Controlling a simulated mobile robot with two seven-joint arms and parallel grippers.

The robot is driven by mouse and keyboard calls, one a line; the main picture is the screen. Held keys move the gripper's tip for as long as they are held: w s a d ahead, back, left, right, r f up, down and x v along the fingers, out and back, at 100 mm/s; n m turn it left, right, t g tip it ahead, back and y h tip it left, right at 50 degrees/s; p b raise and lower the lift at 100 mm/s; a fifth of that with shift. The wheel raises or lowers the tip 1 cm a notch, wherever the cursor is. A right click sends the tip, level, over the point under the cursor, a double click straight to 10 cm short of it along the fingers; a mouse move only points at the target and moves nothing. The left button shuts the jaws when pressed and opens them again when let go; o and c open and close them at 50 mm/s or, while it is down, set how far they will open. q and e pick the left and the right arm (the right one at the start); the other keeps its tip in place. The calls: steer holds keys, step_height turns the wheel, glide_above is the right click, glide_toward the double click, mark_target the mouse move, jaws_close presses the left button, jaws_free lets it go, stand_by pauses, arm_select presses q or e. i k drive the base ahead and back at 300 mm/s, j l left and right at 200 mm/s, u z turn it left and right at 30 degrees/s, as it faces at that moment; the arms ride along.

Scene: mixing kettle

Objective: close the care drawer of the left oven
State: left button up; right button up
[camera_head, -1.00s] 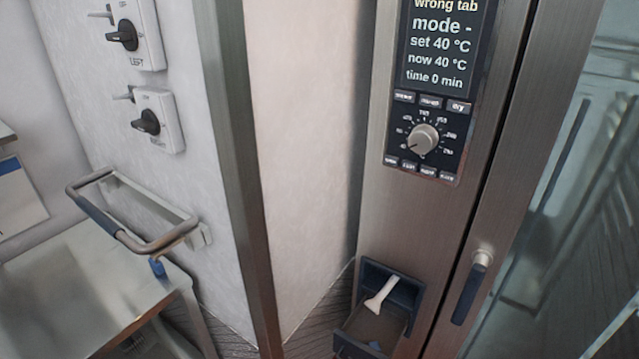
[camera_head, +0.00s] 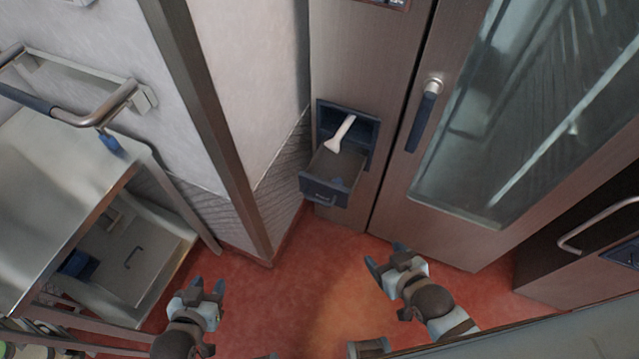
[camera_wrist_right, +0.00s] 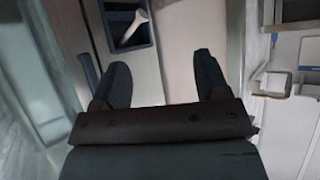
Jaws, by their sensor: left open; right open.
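The care drawer (camera_head: 326,189) is pulled out from the lower front of the oven, below the control panel. It is a dark box with a handle on its front, and a white scoop-like tool (camera_head: 341,134) leans in its opening. The drawer also shows at the top of the right wrist view (camera_wrist_right: 129,34). My right gripper (camera_head: 387,257) is open and empty, below and to the right of the drawer, apart from it. It also shows in the right wrist view (camera_wrist_right: 163,80). My left gripper (camera_head: 207,287) is open and empty, lower left of the drawer.
The oven's glass door (camera_head: 520,110) with its dark handle (camera_head: 423,115) is right of the drawer. A metal post (camera_head: 205,125) stands to the left. A steel table (camera_head: 60,195) with a shelf is at far left. Red floor (camera_head: 290,300) lies below.

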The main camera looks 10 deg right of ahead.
mark_target(325, 166)
steer(key=k+j, duration=0.1)
steer(key=j, duration=0.85)
steer(key=k+j, duration=0.15)
steer(key=j, duration=0.35)
steer(key=k+j+z, duration=0.1)
steer(key=j, duration=0.4)
